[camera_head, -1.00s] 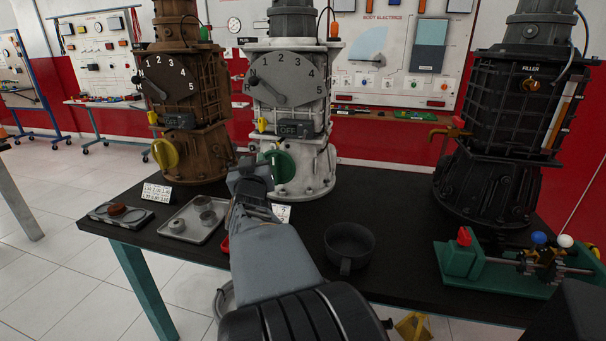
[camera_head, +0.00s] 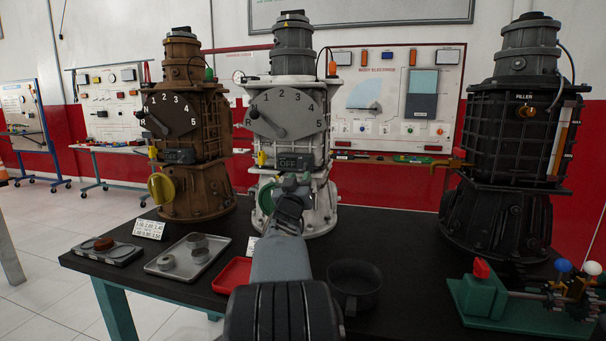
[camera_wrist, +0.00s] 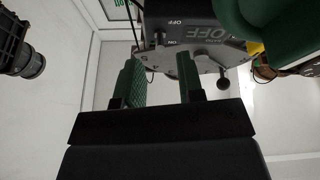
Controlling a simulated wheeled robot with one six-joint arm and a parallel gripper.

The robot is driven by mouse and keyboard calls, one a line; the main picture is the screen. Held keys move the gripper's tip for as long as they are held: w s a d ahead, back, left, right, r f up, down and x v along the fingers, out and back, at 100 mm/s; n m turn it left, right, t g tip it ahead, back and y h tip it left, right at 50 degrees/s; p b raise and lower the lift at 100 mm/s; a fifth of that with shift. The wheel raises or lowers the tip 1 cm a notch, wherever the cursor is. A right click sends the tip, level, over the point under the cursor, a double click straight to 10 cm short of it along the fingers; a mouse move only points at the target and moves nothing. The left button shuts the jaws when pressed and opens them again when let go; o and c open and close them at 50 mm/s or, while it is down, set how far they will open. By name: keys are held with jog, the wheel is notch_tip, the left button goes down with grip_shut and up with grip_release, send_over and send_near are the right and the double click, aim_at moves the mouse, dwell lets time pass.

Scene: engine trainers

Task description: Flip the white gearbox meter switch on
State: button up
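The white gearbox (camera_head: 318,205) stands on the dark table, with a gear dial on its front. Its meter (camera_head: 291,162) is a dark box reading OFF below the dial. In the wrist view the meter (camera_wrist: 205,34) reads OFF, with small ON and OFF labels at its left. My gripper (camera_head: 291,184) is just below the meter. In the wrist view its green-padded fingers (camera_wrist: 161,84) are apart with nothing between them, near the meter's labelled face. A green handwheel (camera_wrist: 262,18) is close by.
A rusty gearbox (camera_head: 185,120) stands at left and a black gearbox (camera_head: 510,130) at right. A red tray (camera_head: 232,276), a metal tray (camera_head: 165,268) and a dark pot (camera_head: 355,283) flank my arm. A teal fixture (camera_head: 485,298) sits at front right.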

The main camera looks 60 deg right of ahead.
aim_at(305, 167)
jog(key=shift+x, duration=2.05)
grip_shut()
